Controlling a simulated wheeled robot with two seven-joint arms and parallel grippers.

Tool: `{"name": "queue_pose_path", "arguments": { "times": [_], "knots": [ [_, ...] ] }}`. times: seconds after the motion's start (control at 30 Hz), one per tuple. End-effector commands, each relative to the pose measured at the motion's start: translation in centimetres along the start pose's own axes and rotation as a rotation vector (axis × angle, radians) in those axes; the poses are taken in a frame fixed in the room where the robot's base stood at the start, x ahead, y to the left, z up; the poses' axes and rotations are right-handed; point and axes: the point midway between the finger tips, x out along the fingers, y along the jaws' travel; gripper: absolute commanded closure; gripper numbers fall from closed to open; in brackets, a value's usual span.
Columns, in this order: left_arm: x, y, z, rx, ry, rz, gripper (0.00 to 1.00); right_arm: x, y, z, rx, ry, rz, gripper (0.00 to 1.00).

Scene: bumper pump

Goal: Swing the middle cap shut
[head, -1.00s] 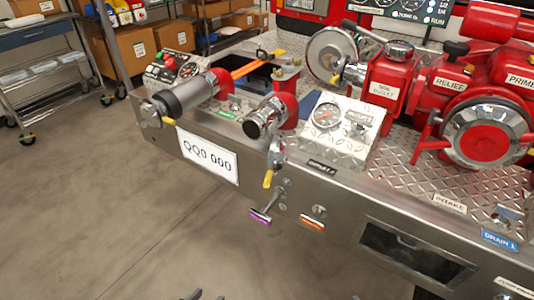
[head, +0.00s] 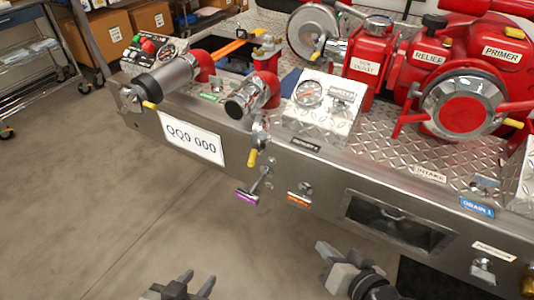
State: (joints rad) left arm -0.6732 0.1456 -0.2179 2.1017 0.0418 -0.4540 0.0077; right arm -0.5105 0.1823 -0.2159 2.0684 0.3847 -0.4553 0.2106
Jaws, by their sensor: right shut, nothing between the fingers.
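The middle outlet (head: 243,105) is a short silver-ended pipe with a red elbow, facing down and left over the bumper edge. Its open end seems uncovered. A metal cap with a yellow handle (head: 252,157) hangs below and right of it at the bumper's front; the cap is seen nearly edge-on. My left gripper (head: 199,279) is low in the view, fingers apart and empty, well below the outlet. My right gripper (head: 323,250) is low and right of centre, shut and empty, apart from the bumper.
A purple-handled pull (head: 247,197) and an orange-handled pull (head: 299,199) stick out below the cap. A gauge box (head: 310,112) stands right of the outlet. A grey-ended outlet (head: 168,80) is at left. Open floor lies in front of the bumper.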

Motion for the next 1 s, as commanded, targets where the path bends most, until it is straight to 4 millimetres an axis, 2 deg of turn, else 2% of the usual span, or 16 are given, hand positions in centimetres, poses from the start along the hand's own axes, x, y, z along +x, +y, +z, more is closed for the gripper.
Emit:
{"name": "queue_pose_path", "arguments": {
  "times": [0.03,0.1,0.2,0.3,0.43,0.57,1.0],
  "knots": [
    [-0.1,0.0,-0.1,0.001,-0.001,-0.001,0.64,1.0,-1.1,-2.5,0.132,0.028,-0.065,1.0],
    [-0.1,0.0,-0.1,0.003,-0.002,-0.002,0.64,1.9,-2.6,-5.1,0.324,0.042,-0.155,1.0],
    [-0.2,0.0,-0.1,0.004,-0.005,-0.003,0.64,2.6,-4.4,-8.4,0.548,0.04,-0.27,1.0],
    [-0.1,0.0,0.1,0.005,-0.009,-0.004,0.64,2.9,-5.6,-10.6,0.696,0.027,-0.349,1.0],
    [-0.1,-0.1,0.3,0.005,-0.015,-0.004,0.64,3.2,-6.3,-11.7,0.775,0.015,-0.39,1.0],
    [-0.2,-0.1,0.3,0.007,-0.018,-0.005,0.64,4.5,-6.8,-12.0,0.781,0.015,-0.392,1.0],
    [-0.3,-0.1,-0.1,0.012,-0.014,-0.006,0.64,12.7,-10.2,-13.0,0.777,0.012,-0.391,1.0]
  ]
}}
